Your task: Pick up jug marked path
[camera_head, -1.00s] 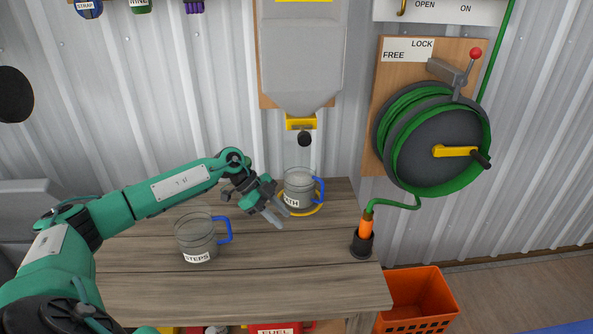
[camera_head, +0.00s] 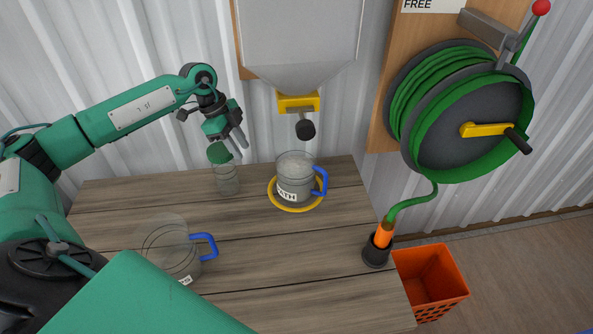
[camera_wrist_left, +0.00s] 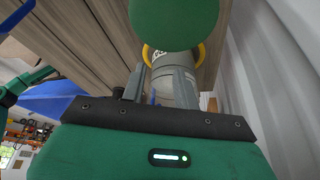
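The jug marked path (camera_head: 296,188) is clear grey with a blue handle on its right. It stands upright on the yellow ring (camera_head: 292,208) under the hopper, its label partly reading "ATH". My left gripper (camera_head: 241,147) is to the left of this jug and higher, apart from it. In the left wrist view the fingers (camera_wrist_left: 156,85) are spread with nothing between them, and the jug (camera_wrist_left: 175,65) shows beyond them. Another jug (camera_head: 172,250), with a blue handle and a label largely cut off, stands at the front left. My right gripper is not in view.
A jar with a green lid (camera_head: 227,178) stands just below my left gripper; its lid looms close in the wrist view. The hopper's yellow spout and black knob (camera_head: 305,129) hang above the path jug. A hose nozzle holder (camera_head: 377,250) stands at the right table edge.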

